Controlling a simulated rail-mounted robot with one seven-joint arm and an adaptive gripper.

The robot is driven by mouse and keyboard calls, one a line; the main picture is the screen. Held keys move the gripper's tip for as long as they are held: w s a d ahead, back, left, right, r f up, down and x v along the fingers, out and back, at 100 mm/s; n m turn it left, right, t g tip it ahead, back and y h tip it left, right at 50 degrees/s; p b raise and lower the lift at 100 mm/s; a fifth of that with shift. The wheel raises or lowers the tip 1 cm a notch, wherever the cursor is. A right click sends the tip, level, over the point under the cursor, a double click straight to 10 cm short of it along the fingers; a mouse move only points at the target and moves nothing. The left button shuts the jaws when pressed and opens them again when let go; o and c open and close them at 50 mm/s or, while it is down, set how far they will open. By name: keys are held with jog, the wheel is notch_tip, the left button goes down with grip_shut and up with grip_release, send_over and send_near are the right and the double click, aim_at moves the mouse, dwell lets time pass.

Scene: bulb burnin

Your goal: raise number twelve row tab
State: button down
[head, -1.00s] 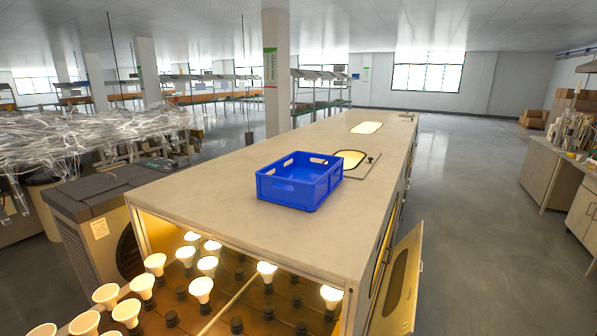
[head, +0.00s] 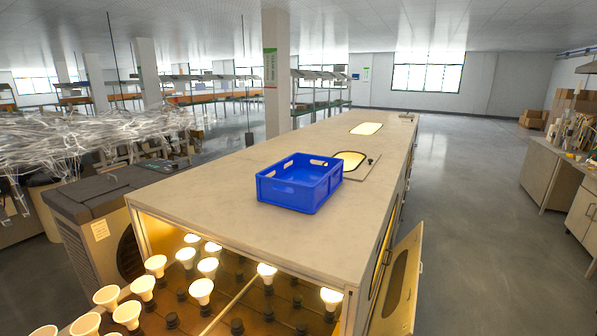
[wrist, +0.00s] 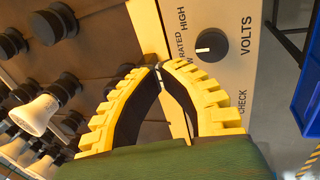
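My gripper (wrist: 160,67) shows in the wrist view, with two yellow ribbed fingers and dark inner pads. The fingers bow outward and their tips come together at the edge of a cream panel (wrist: 228,75). The gripper looks shut; anything thin between the tips is too small to make out. The panel has a black knob (wrist: 212,45) and the words VOLTS, RATED, HIGH and CHECK. I cannot make out a row tab or a number twelve in either view. My gripper is not in the head view.
Lit bulbs (head: 201,287) and dark empty sockets (head: 237,326) fill the open bay of the long bench (head: 220,215). A blue crate (head: 300,183) stands on its top. A door (head: 398,285) hangs open at the right. In the wrist view, a white bulb (wrist: 36,113) is left of the fingers.

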jog(key=shift+r, duration=0.1)
notch_tip(320, 180, up, 8)
jog(key=a+p, duration=0.1)
jog(key=p, duration=0.6)
jog(key=shift+w, duration=0.25)
dwell(0.3)
